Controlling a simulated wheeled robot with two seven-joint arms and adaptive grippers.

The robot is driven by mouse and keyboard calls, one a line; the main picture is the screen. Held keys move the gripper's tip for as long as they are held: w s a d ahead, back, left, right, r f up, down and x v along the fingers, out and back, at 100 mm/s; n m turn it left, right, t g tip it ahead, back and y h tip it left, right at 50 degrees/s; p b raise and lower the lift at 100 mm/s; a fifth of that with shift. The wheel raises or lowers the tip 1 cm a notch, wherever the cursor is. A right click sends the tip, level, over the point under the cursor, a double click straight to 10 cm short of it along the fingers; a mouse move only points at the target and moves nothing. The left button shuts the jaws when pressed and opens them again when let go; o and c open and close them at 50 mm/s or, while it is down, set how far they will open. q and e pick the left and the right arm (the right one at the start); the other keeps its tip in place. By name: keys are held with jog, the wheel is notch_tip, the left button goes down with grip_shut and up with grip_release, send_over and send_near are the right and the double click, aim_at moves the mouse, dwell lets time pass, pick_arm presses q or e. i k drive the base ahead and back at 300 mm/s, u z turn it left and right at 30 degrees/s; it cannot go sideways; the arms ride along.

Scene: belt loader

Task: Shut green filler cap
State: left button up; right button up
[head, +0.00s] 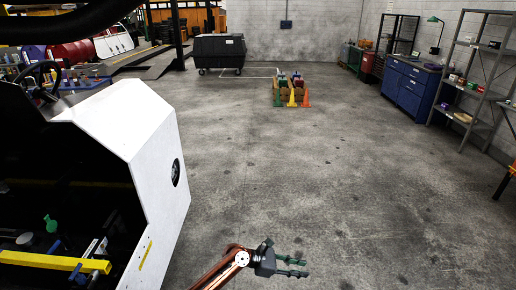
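The green filler cap (50,223) shows small inside the dark open bay of the white-sided vehicle (125,130) at the lower left. It appears to stand up and lean; its hinge and the opening under it are too small to make out. My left gripper (292,268) is at the bottom centre, over bare floor, well to the right of the vehicle and away from the cap. Its two dark fingers point right and stand apart with nothing between them. My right gripper is not in view.
A yellow bar (55,262) crosses the front of the bay, with blue and pale parts beside it. The vehicle's white side panel stands between my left gripper and the bay. Traffic cones (292,98), a blue cabinet (410,88) and shelves stand farther off. The middle floor is clear.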

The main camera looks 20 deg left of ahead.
aim_at(52, 226)
jog(key=i, duration=1.65)
jog(key=u, duration=2.85)
jog(key=i, duration=1.65)
